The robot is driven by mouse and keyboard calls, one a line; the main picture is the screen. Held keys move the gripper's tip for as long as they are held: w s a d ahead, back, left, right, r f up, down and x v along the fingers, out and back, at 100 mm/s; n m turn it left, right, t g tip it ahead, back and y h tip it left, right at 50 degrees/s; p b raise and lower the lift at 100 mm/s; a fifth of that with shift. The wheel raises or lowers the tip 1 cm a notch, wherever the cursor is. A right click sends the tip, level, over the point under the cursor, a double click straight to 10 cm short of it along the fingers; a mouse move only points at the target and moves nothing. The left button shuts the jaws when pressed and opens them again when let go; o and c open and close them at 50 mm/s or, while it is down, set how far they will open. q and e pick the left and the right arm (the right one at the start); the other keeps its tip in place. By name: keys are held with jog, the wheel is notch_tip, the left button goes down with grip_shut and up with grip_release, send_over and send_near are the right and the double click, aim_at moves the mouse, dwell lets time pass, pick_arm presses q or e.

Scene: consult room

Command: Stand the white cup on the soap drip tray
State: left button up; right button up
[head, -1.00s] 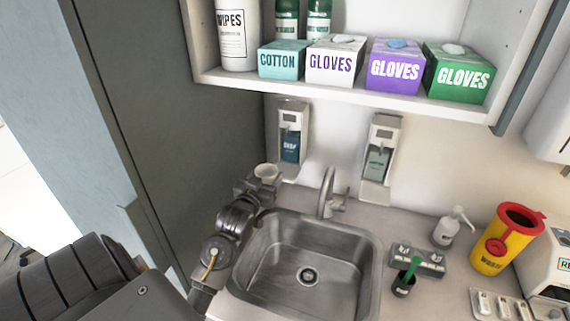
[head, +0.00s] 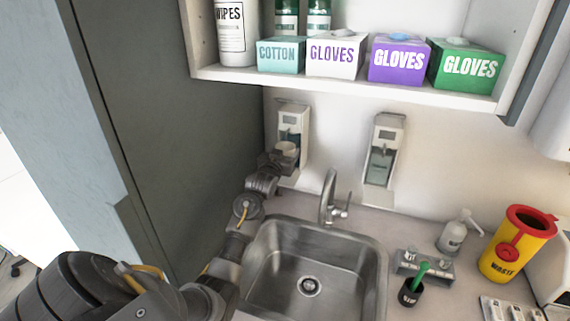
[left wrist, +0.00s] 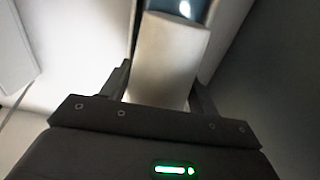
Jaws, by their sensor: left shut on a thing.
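My left gripper (head: 281,157) is shut on the cup. In the left wrist view the cup (left wrist: 170,60) fills the space between the two fingers (left wrist: 162,90). The drip tray (head: 289,180) at the foot of the left dispenser is partly hidden behind my gripper. The cup appears above this tray, and I cannot see it touching. My right gripper is not in view.
A steel sink (head: 310,275) with a tap (head: 329,195) lies right of my left arm. A second dispenser (head: 383,150) hangs farther right. A shelf (head: 350,89) with glove boxes is above. A tall grey cabinet side (head: 170,130) closes off the left.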

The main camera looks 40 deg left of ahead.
pick_arm(q)
notch_tip(320, 180, down, 4)
jog(key=b, duration=0.3)
jog(key=shift+r, duration=0.2)
jog(key=shift+w+r, duration=0.1)
jog(key=o, duration=1)
